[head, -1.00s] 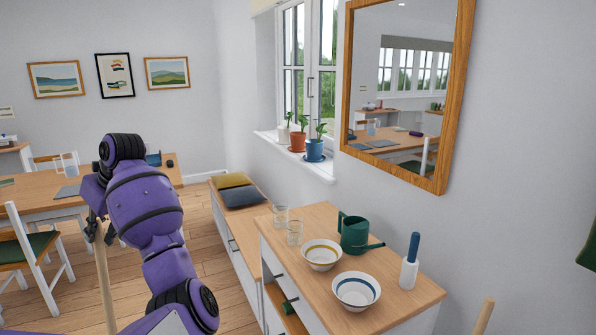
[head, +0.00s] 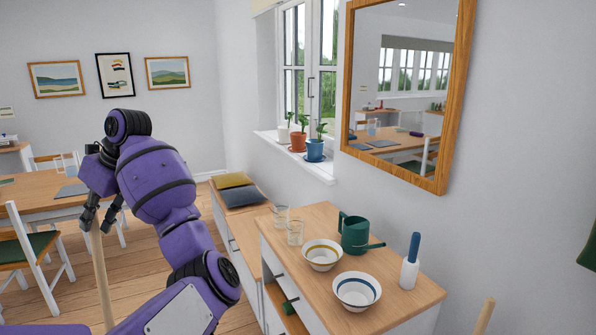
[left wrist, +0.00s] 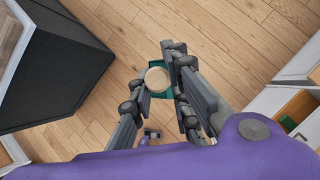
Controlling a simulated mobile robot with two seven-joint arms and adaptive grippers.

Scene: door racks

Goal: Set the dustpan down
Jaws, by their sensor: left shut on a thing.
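The dustpan's long pale wooden handle (head: 102,275) stands nearly upright in the head view and runs out of the bottom edge. My left gripper (head: 96,222) is shut on its upper part. In the left wrist view, the fingers of my left gripper (left wrist: 158,84) sit either side of the round handle end (left wrist: 156,78). Part of the green pan (left wrist: 166,64) shows below, over the wooden floor. Whether the pan touches the floor cannot be told. My right gripper is in neither view.
A sideboard (head: 393,285) with bowls, glasses and a green watering can (head: 354,234) stands at right, beside a low cushioned bench (head: 235,225). A table (head: 40,205) and chair (head: 30,250) are at left. Another wooden stick (head: 485,316) shows at bottom right. Floor between is clear.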

